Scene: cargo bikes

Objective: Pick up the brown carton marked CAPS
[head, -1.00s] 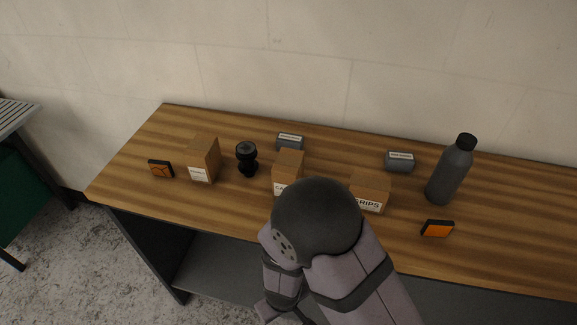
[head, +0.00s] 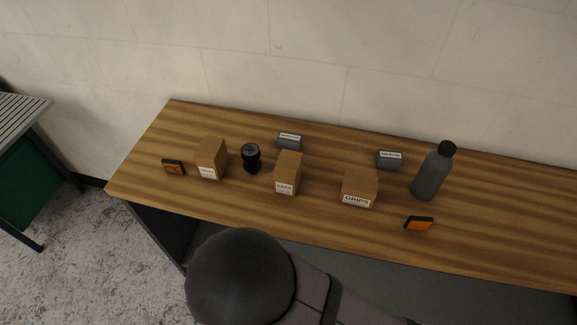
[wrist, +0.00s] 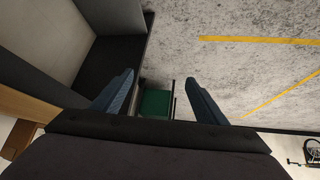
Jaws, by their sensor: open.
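The brown carton marked CAPS (head: 288,172) stands upright near the middle of the wooden bench (head: 230,205) in the head view, its white label facing the front edge. Nothing covers it. My gripper (wrist: 157,100) shows in the wrist view with two blue-grey fingers spread apart and nothing between them. It points toward the floor and a green box, away from the bench top. In the head view only my dark rounded arm joint shows, in front of the bench; the fingers are out of sight there. The carton is not seen in the wrist view.
A GRIPS carton (head: 360,187) stands right of CAPS and another carton (head: 212,158) left. A black cylindrical item (head: 251,157) and a grey box (head: 290,141) are close by. Farther right are another grey box (head: 390,160), a dark bottle (head: 433,172) and an orange reflector (head: 419,223).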

